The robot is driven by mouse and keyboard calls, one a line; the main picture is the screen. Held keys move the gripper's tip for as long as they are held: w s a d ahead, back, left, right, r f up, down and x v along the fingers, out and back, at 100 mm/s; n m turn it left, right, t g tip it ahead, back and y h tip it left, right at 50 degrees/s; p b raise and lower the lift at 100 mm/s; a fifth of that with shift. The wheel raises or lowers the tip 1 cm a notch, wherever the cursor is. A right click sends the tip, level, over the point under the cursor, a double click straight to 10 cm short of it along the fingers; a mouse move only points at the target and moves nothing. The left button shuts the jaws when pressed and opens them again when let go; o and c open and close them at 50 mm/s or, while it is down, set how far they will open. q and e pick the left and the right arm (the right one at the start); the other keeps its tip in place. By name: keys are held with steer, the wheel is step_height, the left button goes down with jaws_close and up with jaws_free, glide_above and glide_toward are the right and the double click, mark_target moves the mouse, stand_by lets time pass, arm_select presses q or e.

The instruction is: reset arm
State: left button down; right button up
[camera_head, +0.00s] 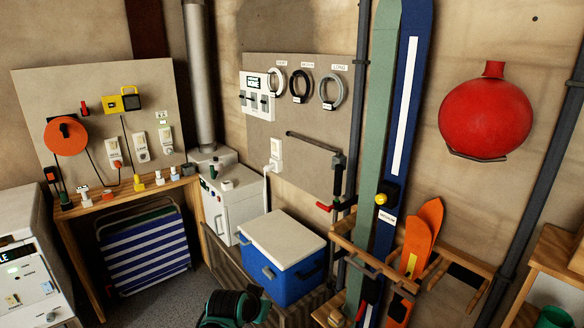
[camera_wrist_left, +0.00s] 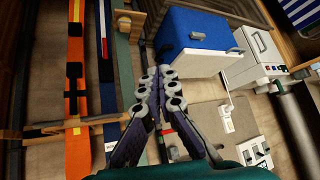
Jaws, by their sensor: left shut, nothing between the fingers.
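My left gripper (camera_wrist_left: 159,88) shows in the left wrist view with its two jointed fingers together, shut and empty. It points toward the blue cooler (camera_wrist_left: 192,32), which lies beyond the fingertips in that view. In the head view a teal and black part of my own arm shows at the bottom centre, in front of the cooler (camera_head: 290,285) with its white lid; the fingers cannot be made out there. My right gripper is in neither view.
Tall skis (camera_head: 407,120) and a wooden rack (camera_head: 365,258) stand right of the cooler. A white cabinet (camera_head: 226,205) stands behind it, left. A workbench (camera_head: 125,197) holds small items over a striped folding chair (camera_head: 145,250). A red round vessel (camera_head: 487,117) hangs on the wall.

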arm_select(q)
steer(key=s+a+n, duration=0.1)
steer(key=s+a, duration=0.2)
steer(key=s, duration=0.4)
steer(key=s+a+n+y, duration=0.1)
steer(key=s+a, duration=0.3)
steer(key=s, duration=0.3)
steer(key=s+a+n+g+y, duration=0.1)
steer(key=s+a+n, duration=0.1)
steer(key=s, duration=0.5)
steer(key=shift+s+a, duration=0.4)
steer(key=shift+a, duration=0.45)
steer(key=shift+r, duration=0.1)
